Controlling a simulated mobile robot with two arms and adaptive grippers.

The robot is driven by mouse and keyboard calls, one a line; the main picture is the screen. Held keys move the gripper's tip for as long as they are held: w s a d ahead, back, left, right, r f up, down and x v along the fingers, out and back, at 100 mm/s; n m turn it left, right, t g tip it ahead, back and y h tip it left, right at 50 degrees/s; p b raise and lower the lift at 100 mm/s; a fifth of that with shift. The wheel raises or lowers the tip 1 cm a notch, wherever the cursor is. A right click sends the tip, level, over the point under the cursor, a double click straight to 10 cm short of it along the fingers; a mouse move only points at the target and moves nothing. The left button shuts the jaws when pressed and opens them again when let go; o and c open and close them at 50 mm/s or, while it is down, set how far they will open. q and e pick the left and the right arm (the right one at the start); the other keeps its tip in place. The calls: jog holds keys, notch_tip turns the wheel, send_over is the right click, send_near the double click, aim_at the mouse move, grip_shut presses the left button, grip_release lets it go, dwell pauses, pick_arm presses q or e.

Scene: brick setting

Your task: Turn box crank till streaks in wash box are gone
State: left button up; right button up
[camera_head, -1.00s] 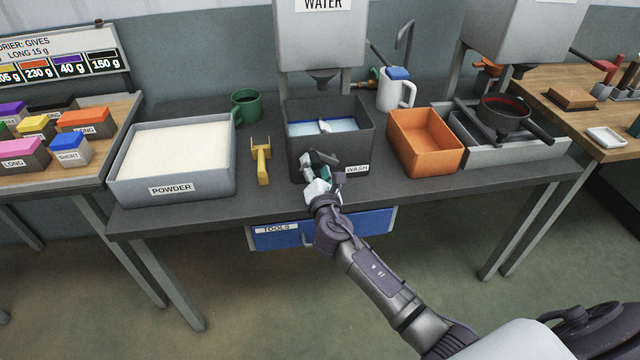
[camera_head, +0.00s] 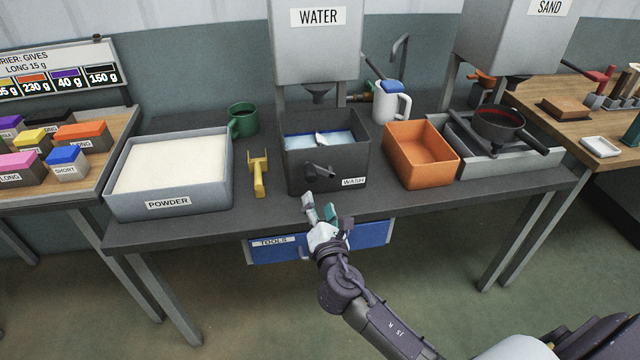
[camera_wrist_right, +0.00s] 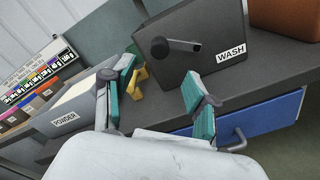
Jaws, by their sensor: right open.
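The dark grey wash box (camera_head: 300,150) stands on the table under the water tank, labelled WASH. It holds blue-tinted water (camera_head: 340,138) with a pale paddle-like piece in it; I cannot make out streaks. Its black crank (camera_head: 318,170) sits on the front wall and also shows in the right wrist view (camera_wrist_right: 178,45), its handle pointing right. My right gripper (camera_head: 328,210) is in front of and below the crank, apart from it, open and empty. Its teal-padded fingers (camera_wrist_right: 160,95) are spread in the wrist view. My left gripper is not in view.
A powder tray (camera_head: 215,190) and a yellow tool (camera_head: 258,175) lie left of the wash box. An orange bin (camera_head: 440,170) and a white jug (camera_head: 390,104) stand right of it. A blue tools drawer (camera_head: 372,234) is below the tabletop, close to my right gripper.

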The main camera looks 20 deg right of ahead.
aim_at(312, 180)
dwell(0.5)
jog(key=w+n+b, duration=0.1)
jog(key=w+n, duration=0.2)
jog(key=w+d+n+b, duration=0.1)
jog(key=w+n+b, duration=0.1)
jog(key=w+n, duration=0.2)
jog(key=w+d+n+b, duration=0.1)
jog(key=w+n, duration=0.2)
jog(key=n, duration=0.1)
jog(key=shift+w+d+f, duration=0.15)
jog(key=shift+w+d, duration=0.1)
jog(key=shift+w, duration=0.1)
grip_shut()
dwell(0.5)
